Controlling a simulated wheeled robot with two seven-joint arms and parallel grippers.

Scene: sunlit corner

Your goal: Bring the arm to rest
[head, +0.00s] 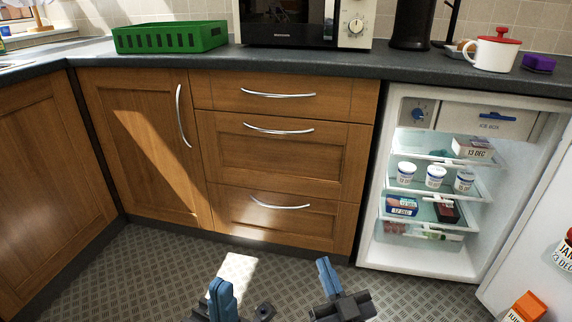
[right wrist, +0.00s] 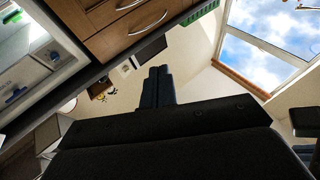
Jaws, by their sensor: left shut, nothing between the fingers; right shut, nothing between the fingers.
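My left gripper (head: 221,296) is low in the head view, left of the middle, with blue fingers pointing up. It is shut and empty. My right gripper (head: 327,274) is to its right, also low, with its blue fingers together and nothing between them. Its closed dark fingers also show in the right wrist view (right wrist: 158,74). Both grippers are over the floor in front of the wooden drawers (head: 281,150), apart from the cupboards. The lower parts of both arms are cut off by the bottom edge.
An open fridge (head: 400,262) with food packs and tubs stands at the right, its door (head: 535,245) swung out. The dark worktop (head: 215,66) carries a green crate (head: 170,37), a microwave (head: 290,22) and a white pot (head: 492,53). The patterned floor (head: 140,265) is clear.

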